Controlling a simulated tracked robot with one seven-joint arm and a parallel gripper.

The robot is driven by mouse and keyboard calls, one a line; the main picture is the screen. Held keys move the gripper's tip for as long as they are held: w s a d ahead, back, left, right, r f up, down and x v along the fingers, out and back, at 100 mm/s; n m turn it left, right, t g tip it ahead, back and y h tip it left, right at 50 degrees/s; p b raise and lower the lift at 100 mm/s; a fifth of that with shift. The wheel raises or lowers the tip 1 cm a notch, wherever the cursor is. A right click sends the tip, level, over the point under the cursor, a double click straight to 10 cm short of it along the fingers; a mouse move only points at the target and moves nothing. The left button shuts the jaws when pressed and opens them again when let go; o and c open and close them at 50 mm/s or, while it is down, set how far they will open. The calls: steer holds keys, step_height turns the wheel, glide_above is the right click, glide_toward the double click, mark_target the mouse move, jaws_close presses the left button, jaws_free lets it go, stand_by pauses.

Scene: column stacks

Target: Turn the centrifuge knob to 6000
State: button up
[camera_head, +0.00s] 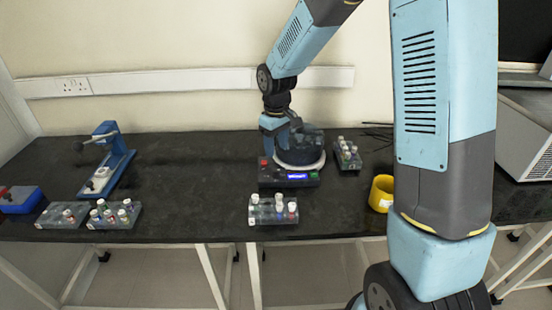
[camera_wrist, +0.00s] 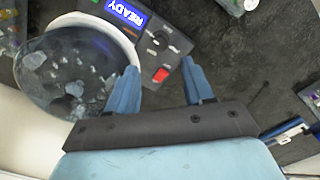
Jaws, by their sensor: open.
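The centrifuge (camera_head: 289,180) stands on the dark bench, with a round white rim, a dark translucent lid and a front panel with a lit blue display (camera_head: 297,176). In the wrist view the centrifuge panel (camera_wrist: 172,58) shows the display (camera_wrist: 125,12) reading READY upside down, small dark knobs (camera_wrist: 160,38) with pale markings, and a red switch (camera_wrist: 160,75). The marks around the knobs are too small to read. My gripper (camera_head: 273,133) is open and empty above the left part of the centrifuge. In the wrist view the gripper's blue fingers (camera_wrist: 160,82) straddle the red switch in the picture, apparently without touching it.
A tube rack (camera_head: 273,211) stands in front of the centrifuge, another (camera_head: 347,155) to its right. A yellow ring-shaped container (camera_head: 381,193) is farther right. A blue device (camera_head: 107,160) and more racks (camera_head: 114,215) stand at the left. The bench between is clear.

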steer(key=shift+r, duration=2.5)
steer(key=s+d+r+m+t, duration=0.3)
steer(key=s+d+r+m, duration=0.1)
steer(key=s+d+r, duration=0.8)
steer(key=s+d+r+m+t, duration=0.1)
steer(key=s+d+r+m, duration=0.1)
steer(key=s, duration=0.5)
steer(key=s+d+r+m+t, duration=0.1)
steer(key=s+d+r+m, duration=0.1)
steer(key=s, duration=0.5)
steer(key=shift+d+r+t, duration=0.3)
steer(key=shift+d+r, duration=0.3)
steer(key=shift+d, duration=0.35)
